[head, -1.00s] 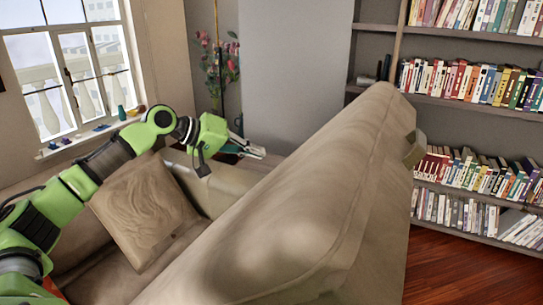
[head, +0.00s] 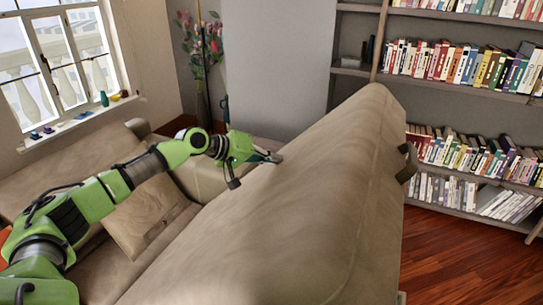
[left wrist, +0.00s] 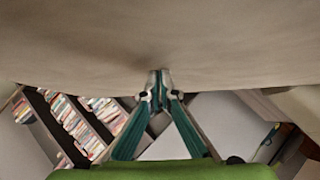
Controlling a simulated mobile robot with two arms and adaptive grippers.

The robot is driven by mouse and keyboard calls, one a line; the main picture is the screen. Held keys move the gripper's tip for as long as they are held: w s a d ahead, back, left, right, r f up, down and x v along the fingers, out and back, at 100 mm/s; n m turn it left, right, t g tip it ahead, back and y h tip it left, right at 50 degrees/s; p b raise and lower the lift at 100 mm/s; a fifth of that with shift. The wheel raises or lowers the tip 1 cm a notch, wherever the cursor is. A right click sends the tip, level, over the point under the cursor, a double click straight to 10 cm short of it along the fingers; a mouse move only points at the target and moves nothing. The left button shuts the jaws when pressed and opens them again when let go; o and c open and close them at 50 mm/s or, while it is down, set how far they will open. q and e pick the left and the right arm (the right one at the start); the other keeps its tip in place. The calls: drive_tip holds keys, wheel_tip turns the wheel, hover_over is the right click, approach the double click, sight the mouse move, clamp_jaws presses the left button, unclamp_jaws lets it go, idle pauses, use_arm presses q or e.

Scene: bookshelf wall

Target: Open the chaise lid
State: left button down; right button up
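The chaise lid (head: 300,215) is a large beige padded panel. It stands steeply raised and tilted across the middle of the head view, with a dark loop (head: 407,163) at its right edge. My left gripper (head: 272,157) is at the lid's left face, with its fingertips against or very close to it. In the left wrist view, the beige lid surface (left wrist: 160,40) fills the top. The gripper's fingers (left wrist: 160,76) meet at their tips just at its lower edge, with nothing visible between them. My right gripper is out of view.
A beige sofa seat with a pillow (head: 143,212) lies under my left arm. A bookshelf (head: 455,95) stands at the right, with wooden floor (head: 450,255) before it. A window (head: 60,65) and a flower vase stand are at the back left.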

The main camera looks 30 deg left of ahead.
use_arm(q)
drive_tip(key=shift+d+f, duration=0.1)
drive_tip(key=shift+f, duration=0.05)
drive_tip(key=d+f, duration=0.7)
drive_tip(key=d, duration=0.1)
drive_tip(key=shift+w+f+p, duration=0.2)
drive_tip(key=shift+f+p, duration=0.15)
